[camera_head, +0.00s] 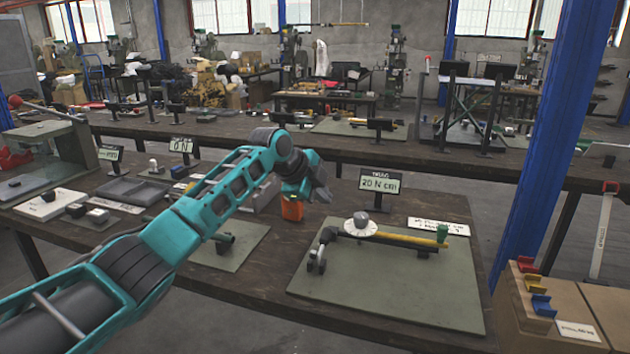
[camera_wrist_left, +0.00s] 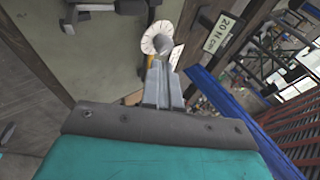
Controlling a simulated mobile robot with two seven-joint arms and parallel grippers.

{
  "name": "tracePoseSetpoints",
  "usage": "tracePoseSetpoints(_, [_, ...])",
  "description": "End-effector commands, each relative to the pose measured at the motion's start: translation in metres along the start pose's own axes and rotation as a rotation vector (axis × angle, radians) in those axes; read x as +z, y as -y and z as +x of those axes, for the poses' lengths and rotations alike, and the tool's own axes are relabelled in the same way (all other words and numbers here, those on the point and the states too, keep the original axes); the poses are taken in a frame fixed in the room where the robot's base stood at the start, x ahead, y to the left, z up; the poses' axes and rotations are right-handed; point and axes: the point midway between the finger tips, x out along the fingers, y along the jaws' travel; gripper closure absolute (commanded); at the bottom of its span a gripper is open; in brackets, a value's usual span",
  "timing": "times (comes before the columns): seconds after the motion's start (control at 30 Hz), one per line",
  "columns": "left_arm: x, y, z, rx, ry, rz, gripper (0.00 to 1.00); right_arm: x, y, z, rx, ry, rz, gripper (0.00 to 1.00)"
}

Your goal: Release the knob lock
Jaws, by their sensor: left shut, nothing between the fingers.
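A grey knob (camera_head: 361,218) stands on a round white dial (camera_head: 360,229) with marks around its rim. My left gripper (camera_head: 322,192) is shut and empty, up and to the left of the knob in the head view. In the left wrist view the closed fingers (camera_wrist_left: 163,82) point toward the knob (camera_wrist_left: 163,44) and white dial (camera_wrist_left: 148,38). I cannot tell the remaining gap. My right gripper is not in view.
A sign reading 20 N cm (camera_head: 380,183) stands behind the plate, and a white label (camera_head: 438,226) lies to its right. An orange object (camera_head: 292,208) shows just below my left wrist. A blue post (camera_head: 550,140) rises at the right.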

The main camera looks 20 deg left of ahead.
Motion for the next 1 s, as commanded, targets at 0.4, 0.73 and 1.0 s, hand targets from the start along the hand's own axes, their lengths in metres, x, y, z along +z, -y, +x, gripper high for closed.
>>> tracePoseSetpoints(0.4, [0.000,0.011,-0.032,0.000,0.000,0.000,1.00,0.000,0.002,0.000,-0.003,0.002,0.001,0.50])
tracePoseSetpoints(0.73, [-0.002,-0.001,-0.023,0.015,-0.002,-0.013,1.00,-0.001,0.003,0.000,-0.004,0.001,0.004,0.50])
tracePoseSetpoints(1.0, [-0.029,-0.116,0.026,0.122,0.000,-0.189,1.00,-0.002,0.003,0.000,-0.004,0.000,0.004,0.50])
